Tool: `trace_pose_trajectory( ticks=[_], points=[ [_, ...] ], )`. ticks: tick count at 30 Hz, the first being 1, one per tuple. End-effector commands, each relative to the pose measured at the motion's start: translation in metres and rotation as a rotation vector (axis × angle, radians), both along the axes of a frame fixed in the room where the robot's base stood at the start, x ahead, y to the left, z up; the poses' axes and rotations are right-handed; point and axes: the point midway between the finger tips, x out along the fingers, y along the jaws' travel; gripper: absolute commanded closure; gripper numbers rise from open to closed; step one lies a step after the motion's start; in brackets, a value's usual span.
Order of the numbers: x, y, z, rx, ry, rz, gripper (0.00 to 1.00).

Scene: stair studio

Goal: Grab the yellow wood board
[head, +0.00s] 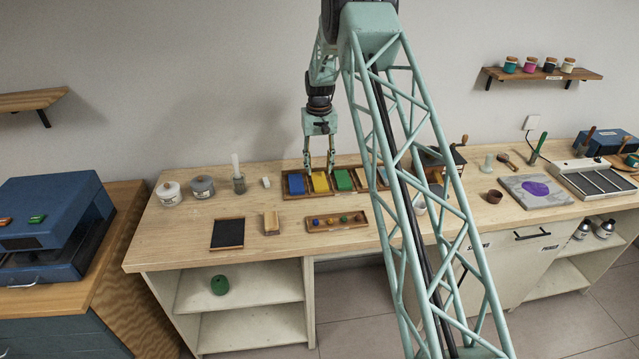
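The yellow wood board (320,183) lies in a compartment of a wooden divided tray (296,196) at the back of the bench. A blue board (296,185) is in the compartment to its left and a green board (343,180) in the one to its right. My gripper (319,169) points down just above the yellow board, its two fingers apart with nothing visible between them. I cannot tell whether the fingertips touch the board or the tray. My arm hides part of the tray's right side.
A purple-marked slab (535,190) lies to the right.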

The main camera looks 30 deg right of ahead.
Motion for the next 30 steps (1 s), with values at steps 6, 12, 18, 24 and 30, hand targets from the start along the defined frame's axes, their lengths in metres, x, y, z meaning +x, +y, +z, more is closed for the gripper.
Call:
trace_pose_trajectory(
  ticks=[6, 12, 18, 24, 30],
  points=[
    [0.000, 0.000, 0.000, 0.000, 0.000, 0.000, 0.64],
    [0.000, 0.000, -0.002, 0.000, 0.000, 0.000, 0.64],
    [-0.001, 0.000, -0.015, 0.000, 0.001, 0.000, 0.64],
    [-0.002, -0.001, -0.036, 0.000, 0.001, 0.000, 0.64],
    [-0.002, -0.001, -0.051, 0.000, 0.001, 0.000, 0.64]
  ],
)
